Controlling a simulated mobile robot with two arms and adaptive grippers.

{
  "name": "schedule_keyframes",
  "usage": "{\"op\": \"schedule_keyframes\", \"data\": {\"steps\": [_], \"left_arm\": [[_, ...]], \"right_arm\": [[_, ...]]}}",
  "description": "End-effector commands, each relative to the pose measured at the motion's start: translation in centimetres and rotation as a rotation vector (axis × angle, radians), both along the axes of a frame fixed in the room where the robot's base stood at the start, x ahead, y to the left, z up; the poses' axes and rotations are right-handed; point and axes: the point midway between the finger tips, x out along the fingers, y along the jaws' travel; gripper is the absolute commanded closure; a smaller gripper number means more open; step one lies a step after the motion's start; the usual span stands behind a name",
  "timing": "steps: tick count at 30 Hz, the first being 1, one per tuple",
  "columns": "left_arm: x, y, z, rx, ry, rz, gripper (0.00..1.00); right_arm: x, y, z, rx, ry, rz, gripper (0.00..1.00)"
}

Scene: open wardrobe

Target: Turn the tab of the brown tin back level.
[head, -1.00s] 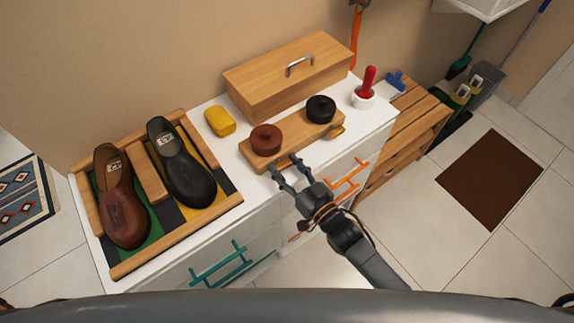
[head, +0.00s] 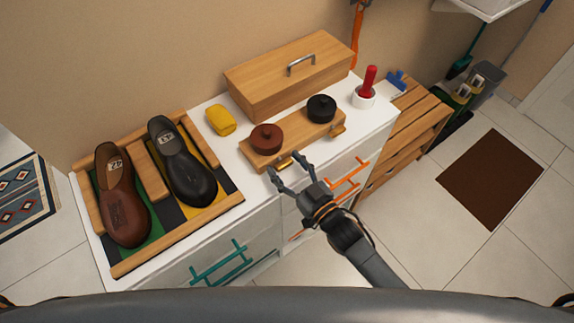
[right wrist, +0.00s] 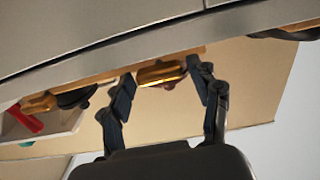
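The brown tin (head: 266,138), round with a knob on its lid, sits at the left end of a wooden block on the white cabinet. Its brass tab (head: 284,162) is at the block's front edge and lies roughly along that edge. My right gripper (head: 288,168) is open, its fingertips to either side of this tab. In the right wrist view the tab (right wrist: 162,73) shows between the spread fingers (right wrist: 161,78), with gaps on both sides. The black tin (head: 321,108) stands at the block's right end with its own brass tab (head: 338,130). My left gripper is not in view.
A wooden box (head: 290,78) with a metal handle stands behind the block. A yellow sponge-like piece (head: 220,120) and a shoe tray (head: 187,226) with two shoes are to the left.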

Motion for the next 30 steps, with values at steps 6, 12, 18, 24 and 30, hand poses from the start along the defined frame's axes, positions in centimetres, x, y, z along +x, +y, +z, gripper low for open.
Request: {"op": "schedule_keyframes", "data": {"steps": [6, 12, 18, 24, 30], "left_arm": [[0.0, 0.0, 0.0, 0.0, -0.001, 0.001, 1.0], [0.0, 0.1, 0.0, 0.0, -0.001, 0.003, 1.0], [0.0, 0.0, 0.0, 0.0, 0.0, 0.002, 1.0], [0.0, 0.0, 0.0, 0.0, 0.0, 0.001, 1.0], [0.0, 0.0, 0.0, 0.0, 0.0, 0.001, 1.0]], "right_arm": [[0.0, 0.0, 0.0, 0.002, 0.001, 0.0, 0.28], [-0.5, -0.4, 0.0, 0.002, 0.002, 0.0, 0.28], [-3.3, -2.4, -0.1, 0.001, 0.005, 0.001, 0.28], [-6.8, -4.9, -0.1, -0.001, 0.004, 0.001, 0.28], [-9.1, -6.6, 0.0, 0.002, 0.003, 0.0, 0.28]]}}
